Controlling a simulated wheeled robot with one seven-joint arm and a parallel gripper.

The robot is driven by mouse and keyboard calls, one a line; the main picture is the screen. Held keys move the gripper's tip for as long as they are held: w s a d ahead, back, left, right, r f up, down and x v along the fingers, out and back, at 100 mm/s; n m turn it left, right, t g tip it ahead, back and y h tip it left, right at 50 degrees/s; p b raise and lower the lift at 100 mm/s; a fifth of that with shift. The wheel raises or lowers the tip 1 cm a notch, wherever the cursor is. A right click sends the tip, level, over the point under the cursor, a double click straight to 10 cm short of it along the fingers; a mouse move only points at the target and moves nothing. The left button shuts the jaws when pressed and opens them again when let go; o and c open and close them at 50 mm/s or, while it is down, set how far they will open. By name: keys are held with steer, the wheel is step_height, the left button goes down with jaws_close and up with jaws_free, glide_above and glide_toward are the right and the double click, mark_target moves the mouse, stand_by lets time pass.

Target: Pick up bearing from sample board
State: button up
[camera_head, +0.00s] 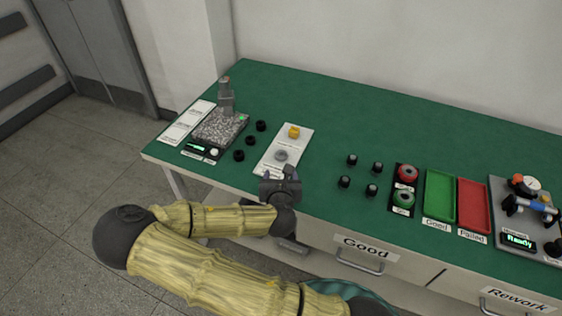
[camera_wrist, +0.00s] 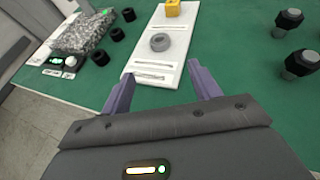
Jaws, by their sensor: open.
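The sample board (camera_head: 270,164) is a white plate lying on the green table. A grey ring-shaped bearing (camera_head: 281,156) lies near its middle, and a yellow part (camera_head: 294,132) sits at its far end. In the wrist view the bearing (camera_wrist: 160,42) lies ahead of my fingers on the board (camera_wrist: 146,62), with the yellow part (camera_wrist: 173,8) beyond it. My gripper (camera_head: 280,180) is at the near edge of the board. In the wrist view my gripper (camera_wrist: 157,88) is open, its purple fingers apart and empty.
Several black rings (camera_head: 239,155) lie left of the board, beside a speckled grey block (camera_head: 219,127). Several black-and-grey parts (camera_head: 344,182) stand to the right.

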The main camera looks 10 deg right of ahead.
steer(key=shift+w+d+f+b, duration=0.15)
steer(key=shift+w+f+b, duration=0.35)
steer(key=shift+b, duration=0.3)
glide_toward(281, 153)
steer(key=shift+p+x, duration=0.45)
steer(key=shift+x, duration=0.4)
steer(key=shift+f, duration=0.2)
steer(key=x, duration=0.5)
steer(key=shift+w+r+p, duration=0.15)
steer(key=shift+p, duration=0.15)
steer(key=shift+c, duration=0.4)
steer(key=c, duration=1)
